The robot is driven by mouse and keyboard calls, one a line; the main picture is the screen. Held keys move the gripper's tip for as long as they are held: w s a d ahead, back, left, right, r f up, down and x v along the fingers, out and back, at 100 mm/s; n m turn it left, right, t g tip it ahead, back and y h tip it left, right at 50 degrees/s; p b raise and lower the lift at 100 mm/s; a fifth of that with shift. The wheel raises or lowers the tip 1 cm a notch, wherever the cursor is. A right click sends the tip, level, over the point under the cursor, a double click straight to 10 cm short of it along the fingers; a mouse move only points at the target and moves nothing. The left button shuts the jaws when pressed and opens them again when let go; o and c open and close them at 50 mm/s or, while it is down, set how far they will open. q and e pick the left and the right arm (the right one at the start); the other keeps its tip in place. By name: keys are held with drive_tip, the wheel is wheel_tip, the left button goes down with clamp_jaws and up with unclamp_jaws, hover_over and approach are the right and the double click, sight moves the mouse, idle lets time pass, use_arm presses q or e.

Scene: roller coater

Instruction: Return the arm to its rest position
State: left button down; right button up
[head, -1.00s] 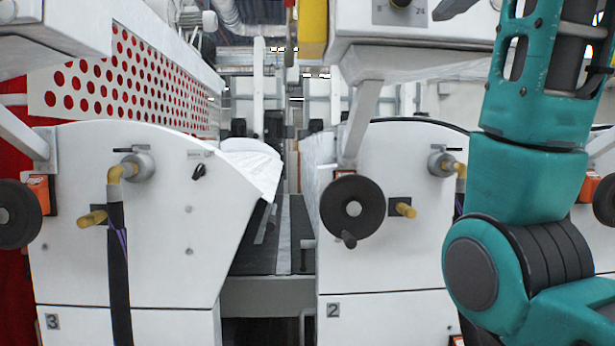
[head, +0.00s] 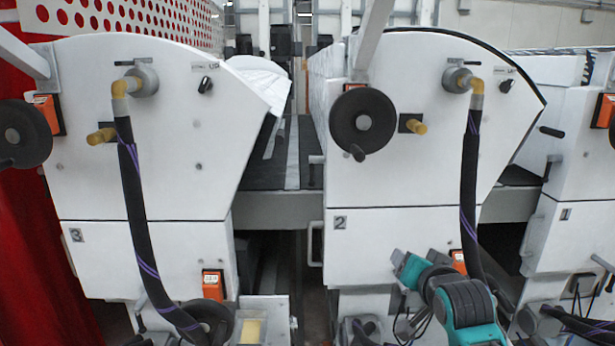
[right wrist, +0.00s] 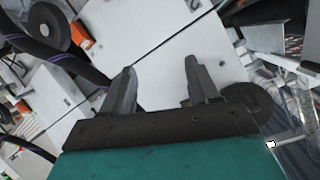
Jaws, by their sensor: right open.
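My right arm (head: 465,308) is low in the head view, in front of the white machine unit marked 2 (head: 400,170). It is teal and black and bent. In the right wrist view my right gripper (right wrist: 160,80) has its two dark fingers wide apart with nothing between them. A white machine panel (right wrist: 155,50) lies beyond the fingers, tilted in the picture. I cannot make out the fingertips in the head view. My left gripper is not in view.
Unit 3 (head: 145,165) stands left and unit 1 (head: 580,225) right. Black hoses (head: 135,190) hang from yellow elbows. Handwheels (head: 362,122) stick out in front. A tray with a yellow block (head: 250,330) is low at centre left. A dark gap separates units 3 and 2.

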drive_tip(key=s+a+f+n+g+y, duration=0.15)
drive_tip(key=s+f+n, duration=0.25)
drive_tip(key=s+f, duration=1.1)
drive_tip(key=s+a+f+n+g, duration=0.1)
drive_tip(key=s+f+n, duration=0.2)
drive_tip(key=s+f, duration=0.7)
drive_tip(key=s, duration=0.3)
drive_tip(key=shift+s+f+n+y, duration=0.25)
drive_tip(key=shift+s+n+y, duration=0.05)
drive_tip(key=shift+n+y, duration=0.1)
